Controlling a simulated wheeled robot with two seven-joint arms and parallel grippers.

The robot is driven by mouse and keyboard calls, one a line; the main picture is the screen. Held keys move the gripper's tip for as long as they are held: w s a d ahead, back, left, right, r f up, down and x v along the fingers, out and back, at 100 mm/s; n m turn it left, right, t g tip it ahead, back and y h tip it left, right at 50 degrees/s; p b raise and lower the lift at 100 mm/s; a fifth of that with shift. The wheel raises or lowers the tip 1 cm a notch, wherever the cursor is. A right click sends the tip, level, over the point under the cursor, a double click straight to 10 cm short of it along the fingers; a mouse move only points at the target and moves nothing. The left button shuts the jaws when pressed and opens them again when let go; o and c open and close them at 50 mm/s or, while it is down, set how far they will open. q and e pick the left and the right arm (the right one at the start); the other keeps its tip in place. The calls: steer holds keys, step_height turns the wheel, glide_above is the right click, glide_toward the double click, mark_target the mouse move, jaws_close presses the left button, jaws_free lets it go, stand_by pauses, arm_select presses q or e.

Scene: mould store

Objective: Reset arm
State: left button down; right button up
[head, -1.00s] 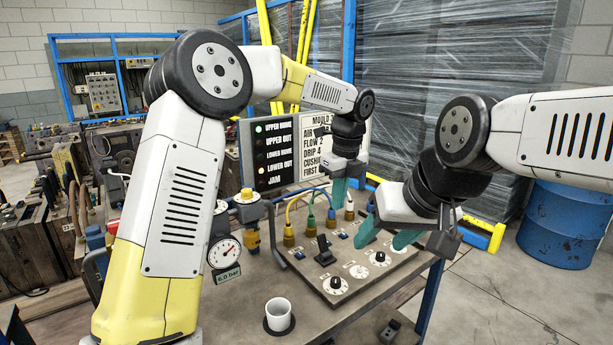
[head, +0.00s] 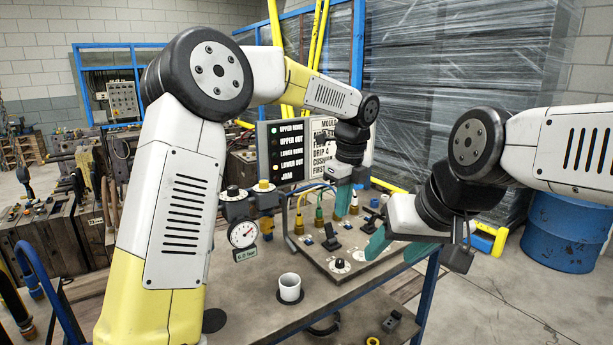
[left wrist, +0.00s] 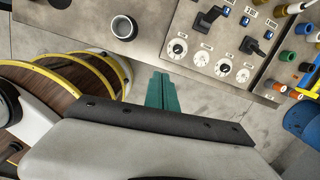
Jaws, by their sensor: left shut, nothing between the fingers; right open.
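My left gripper (head: 340,198) has its teal fingers pressed together with nothing between them. In the head view it hangs in front of the sign board, over the far part of the control panel (head: 317,262). In the left wrist view, its shut fingers (left wrist: 163,92) point toward the bench edge, between the white cup (left wrist: 124,27) and the panel's dials. My right gripper (head: 397,249) is open and empty, its two teal fingers apart in front of the panel's right side. It hides part of the panel. I cannot tell whether either gripper touches the panel.
The white cup (head: 289,287) stands on the bench's near part, beside a pressure gauge (head: 243,233). A lamp board (head: 285,150) stands behind the panel. A blue drum (head: 567,232) is on the floor at right. Wrapped racking (head: 430,90) fills the back.

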arm_select(q)
steer(key=s+a+r+n+t+h, duration=0.1)
steer(key=s+a+r+n, duration=0.3)
steer(key=s+a+n, duration=0.3)
steer(key=s+a+r+n+t, duration=0.1)
steer(key=s+a+r+n, duration=0.2)
steer(key=s+a+n, duration=0.35)
steer(key=s+a+f+n+t+h, duration=0.2)
steer(key=s+a+n, duration=0.7)
steer(key=s+n, duration=0.2)
steer(key=n, duration=0.2)
steer(key=shift+a+f+n+t, duration=0.3)
steer(key=shift+f+n+t, duration=0.05)
steer(key=shift+t, duration=0.05)
